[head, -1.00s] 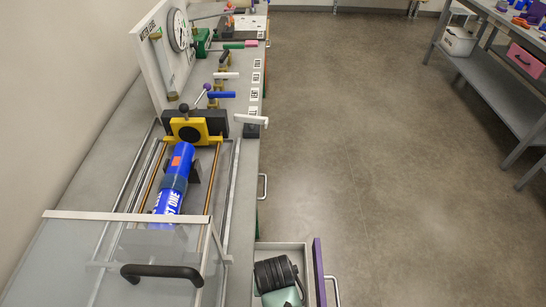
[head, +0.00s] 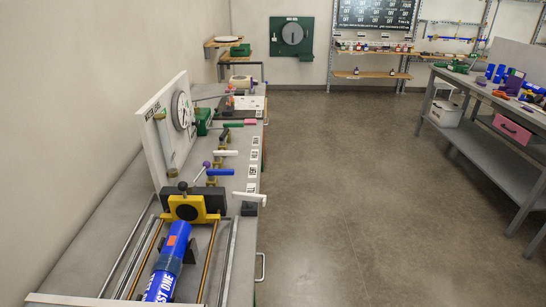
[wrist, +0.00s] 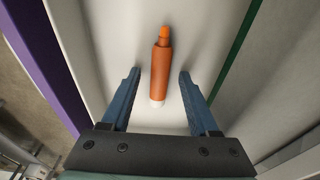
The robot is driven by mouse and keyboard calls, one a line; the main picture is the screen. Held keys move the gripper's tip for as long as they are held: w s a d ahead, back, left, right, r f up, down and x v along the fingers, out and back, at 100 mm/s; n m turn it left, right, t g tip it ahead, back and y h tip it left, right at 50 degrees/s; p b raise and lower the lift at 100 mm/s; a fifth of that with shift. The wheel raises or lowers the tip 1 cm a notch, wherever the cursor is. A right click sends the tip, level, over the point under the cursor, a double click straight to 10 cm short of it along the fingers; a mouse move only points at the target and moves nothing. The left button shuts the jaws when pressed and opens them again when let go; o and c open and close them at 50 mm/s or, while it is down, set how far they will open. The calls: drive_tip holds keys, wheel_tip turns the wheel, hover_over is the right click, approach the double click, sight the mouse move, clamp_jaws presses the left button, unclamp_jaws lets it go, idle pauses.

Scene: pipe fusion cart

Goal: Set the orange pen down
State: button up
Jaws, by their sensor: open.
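The orange pen (wrist: 161,62) shows in the wrist view, lying on a pale flat surface (wrist: 110,30). It has a narrower orange tip at the far end and a white end nearer me. My gripper (wrist: 158,82) is open, with one blue finger on each side of the pen and a visible gap to both. The near white end of the pen lies between the fingers. I cannot tell the height of the fingers above the surface. My gripper and the pen do not show in the head view.
In the wrist view, a purple panel (wrist: 60,60) edges the pale surface at left and a green strip (wrist: 236,50) at right. In the head view, the cart has a blue pipe (head: 166,265) and a yellow clamp (head: 187,208). A workbench (head: 490,130) stands right; the floor (head: 350,190) between is clear.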

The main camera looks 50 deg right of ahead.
wheel_tip(320, 180, up, 12)
drive_tip(key=s+a+p, duration=0.1)
drive_tip(key=shift+a, duration=0.2)
idle(0.3)
idle(0.5)
